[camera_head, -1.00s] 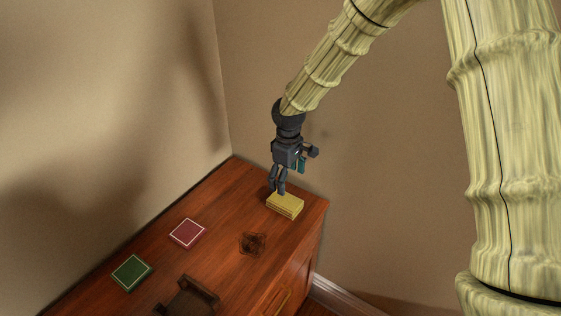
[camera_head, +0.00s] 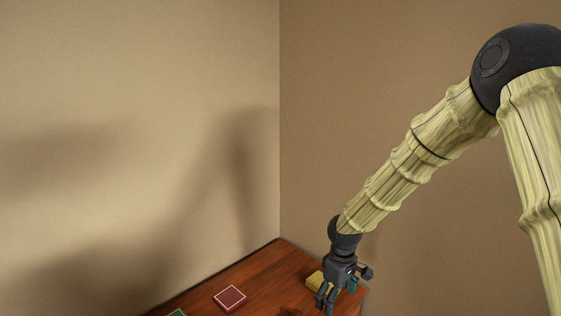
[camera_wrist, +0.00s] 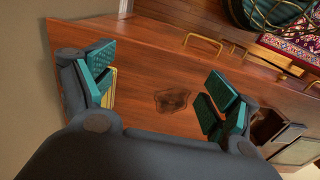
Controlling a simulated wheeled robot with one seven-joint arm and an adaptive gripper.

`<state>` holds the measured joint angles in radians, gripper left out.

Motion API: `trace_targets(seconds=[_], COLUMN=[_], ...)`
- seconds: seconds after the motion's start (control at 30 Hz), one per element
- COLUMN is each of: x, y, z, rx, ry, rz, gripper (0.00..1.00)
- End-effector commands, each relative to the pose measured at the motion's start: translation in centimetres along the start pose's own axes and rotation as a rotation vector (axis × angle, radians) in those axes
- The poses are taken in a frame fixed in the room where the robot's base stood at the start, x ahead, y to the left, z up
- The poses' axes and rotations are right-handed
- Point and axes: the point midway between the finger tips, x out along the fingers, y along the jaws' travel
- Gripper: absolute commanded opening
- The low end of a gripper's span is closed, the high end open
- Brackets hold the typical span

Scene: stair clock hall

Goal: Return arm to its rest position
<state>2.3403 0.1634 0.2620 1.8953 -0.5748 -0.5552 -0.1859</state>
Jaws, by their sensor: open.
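My gripper (camera_head: 326,304) is open and hangs pointing down at the right end of the wooden cabinet top (camera_head: 262,277) in the head view. A yellow block (camera_head: 315,280) lies on the cabinet behind it, partly hidden by the fingers. In the wrist view my gripper (camera_wrist: 162,95) has its teal finger pads wide apart with nothing between them. A thin yellow edge of the block (camera_wrist: 110,88) shows beside the left finger there.
A red square (camera_head: 229,298) and a green square (camera_head: 177,313), cut by the frame edge, lie on the cabinet. A dark patch (camera_wrist: 172,101) marks the wood. The wrist view also shows drawer handles (camera_wrist: 203,38), a woven basket (camera_wrist: 270,14) and a patterned rug (camera_wrist: 296,45).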

Motion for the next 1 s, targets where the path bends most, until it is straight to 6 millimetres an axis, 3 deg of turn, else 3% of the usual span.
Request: trace_targets(seconds=[0.27, 0.57, 0.8, 1.0], x=[4.9, 12.0, 20.5, 25.3], y=[-3.3, -7.6, -13.7, -18.1], z=[0.9, 4.9, 12.7, 20.8], rx=[0.039, 0.159, 0.373, 0.566], ry=[0.013, 0.034, 0.043, 0.031], rz=[-0.055, -0.129, -0.182, -0.157], gripper=[0.88, 0.88, 0.88, 0.88])
